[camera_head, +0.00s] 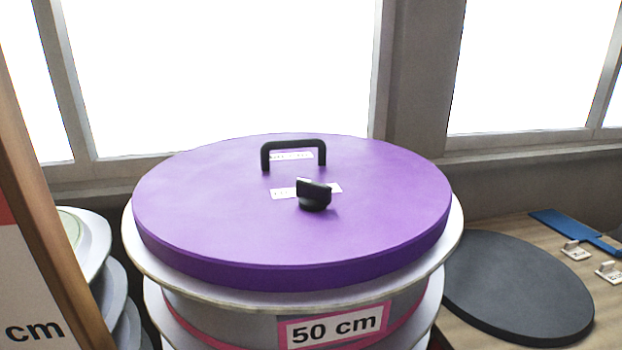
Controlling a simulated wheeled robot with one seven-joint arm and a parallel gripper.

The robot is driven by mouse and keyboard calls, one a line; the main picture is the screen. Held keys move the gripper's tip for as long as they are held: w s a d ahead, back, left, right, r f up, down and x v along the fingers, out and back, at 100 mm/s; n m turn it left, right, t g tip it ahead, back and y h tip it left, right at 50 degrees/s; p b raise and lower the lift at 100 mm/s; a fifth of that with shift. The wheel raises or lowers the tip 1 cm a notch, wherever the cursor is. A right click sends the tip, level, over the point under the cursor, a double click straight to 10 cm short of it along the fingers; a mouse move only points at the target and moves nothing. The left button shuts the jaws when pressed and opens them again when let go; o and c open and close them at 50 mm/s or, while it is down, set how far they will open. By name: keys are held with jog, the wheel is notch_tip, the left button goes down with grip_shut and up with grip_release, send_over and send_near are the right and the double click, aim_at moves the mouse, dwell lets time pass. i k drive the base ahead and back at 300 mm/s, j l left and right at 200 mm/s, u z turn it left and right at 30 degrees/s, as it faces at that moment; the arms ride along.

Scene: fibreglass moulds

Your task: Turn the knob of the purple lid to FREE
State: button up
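The round purple lid (220,220) lies flat on top of a grey drum-like mould (230,322) labelled "50 cm". A black bar handle (294,144) stands near the lid's far side. A black knob (314,196) with a raised grip sits near the middle of the lid. White labels lie by the knob (280,193) and behind the handle (291,156); their text is partly hidden and too small to read, so I cannot tell the knob's setting. My gripper is not in view.
A dark grey disc (515,285) lies on a wooden table (480,338) at right, with a blue flat tool (570,226) and small white labelled pieces (575,251). Stacked pale rims (95,240) and a wood-framed sign (30,290) stand at left. Windows are behind.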

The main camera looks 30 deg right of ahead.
aim_at(313, 196)
jog(key=k+j+z, duration=0.25)
jog(key=k+j, duration=0.15)
jog(key=j, duration=0.2)
jog(key=k+j+z, duration=0.25)
jog(key=k+j, duration=0.2)
jog(key=j, duration=0.1)
